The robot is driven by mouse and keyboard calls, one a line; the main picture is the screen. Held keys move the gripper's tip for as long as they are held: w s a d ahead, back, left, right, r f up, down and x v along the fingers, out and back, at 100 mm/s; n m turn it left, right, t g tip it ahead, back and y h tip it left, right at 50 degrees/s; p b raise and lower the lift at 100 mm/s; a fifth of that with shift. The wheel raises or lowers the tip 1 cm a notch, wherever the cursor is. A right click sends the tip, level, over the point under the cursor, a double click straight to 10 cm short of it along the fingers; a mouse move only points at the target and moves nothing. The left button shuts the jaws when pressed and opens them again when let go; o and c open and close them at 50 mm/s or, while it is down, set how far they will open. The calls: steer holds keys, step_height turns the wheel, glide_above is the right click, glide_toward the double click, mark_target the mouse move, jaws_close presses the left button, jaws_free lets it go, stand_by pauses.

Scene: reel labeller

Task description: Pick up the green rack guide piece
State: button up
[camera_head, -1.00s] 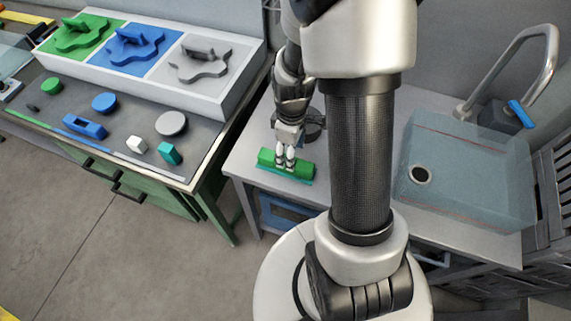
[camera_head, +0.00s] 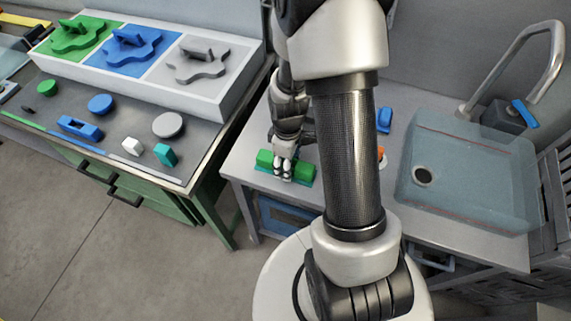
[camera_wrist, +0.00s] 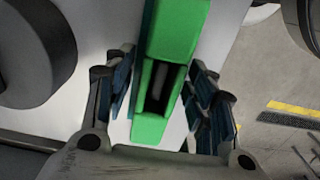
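The green rack guide piece (camera_head: 303,172) is a long block with a teal lower edge. It lies on the light grey table (camera_head: 250,140) in the head view. My gripper (camera_head: 282,174) points down over its middle and hides part of it. In the wrist view, the green piece (camera_wrist: 178,35) runs between the two fingers, with a dark slot near its lower end. My gripper (camera_wrist: 163,95) is open there, one finger on each side of the piece. A gap shows on the left side; the right finger looks closer, and contact cannot be told.
A sink (camera_head: 470,185) with a tap is at the right. The workbench at left holds a white tray (camera_head: 222,105) of green, blue and grey parts, with several loose pieces in front. A small blue object (camera_head: 384,120) stands behind my arm.

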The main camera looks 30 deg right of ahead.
steer(key=c, duration=1.1)
